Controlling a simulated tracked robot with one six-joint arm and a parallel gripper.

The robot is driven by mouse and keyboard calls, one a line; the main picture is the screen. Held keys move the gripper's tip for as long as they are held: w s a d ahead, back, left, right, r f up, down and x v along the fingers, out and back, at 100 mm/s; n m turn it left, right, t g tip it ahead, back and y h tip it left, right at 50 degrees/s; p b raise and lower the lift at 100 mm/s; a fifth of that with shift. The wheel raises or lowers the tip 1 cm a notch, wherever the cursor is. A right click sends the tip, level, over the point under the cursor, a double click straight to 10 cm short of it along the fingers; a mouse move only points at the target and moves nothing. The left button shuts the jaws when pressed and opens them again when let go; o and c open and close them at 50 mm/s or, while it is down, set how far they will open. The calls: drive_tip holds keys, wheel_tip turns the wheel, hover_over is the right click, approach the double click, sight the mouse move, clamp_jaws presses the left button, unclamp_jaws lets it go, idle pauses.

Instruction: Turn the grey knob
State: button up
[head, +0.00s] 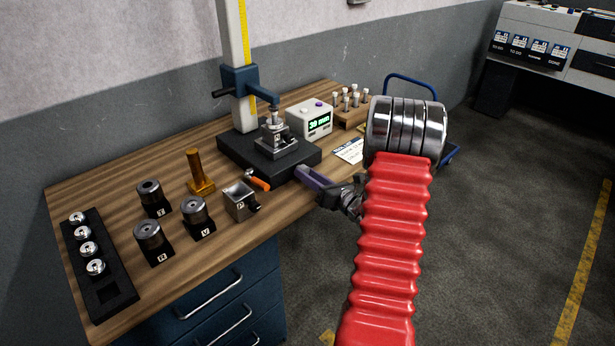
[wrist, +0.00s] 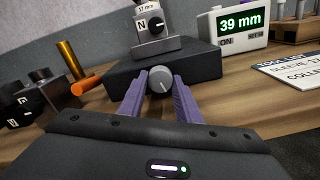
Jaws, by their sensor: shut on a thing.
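The grey knob (wrist: 160,80) is on the front of the black base (wrist: 203,66) of the height gauge. It is round, with a pale pointer line on its face, which points up and slightly right. My gripper (wrist: 160,92) has its two purple fingers on either side of the knob and is shut on it. The display box (wrist: 238,24) behind reads 39 mm.
A block marked N (wrist: 159,45) stands on the base. An orange-handled tool (head: 257,183), a brass post (head: 199,172) and several dark marked blocks lie to the left. A black tray (head: 110,296) holds round metal pieces. A printed card (wrist: 292,70) lies to the right.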

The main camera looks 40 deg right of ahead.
drive_tip(key=shift+m, duration=0.9)
drive_tip(key=o, duration=1.1)
drive_tip(key=shift+c, duration=0.2)
drive_tip(key=shift+s, duration=0.1)
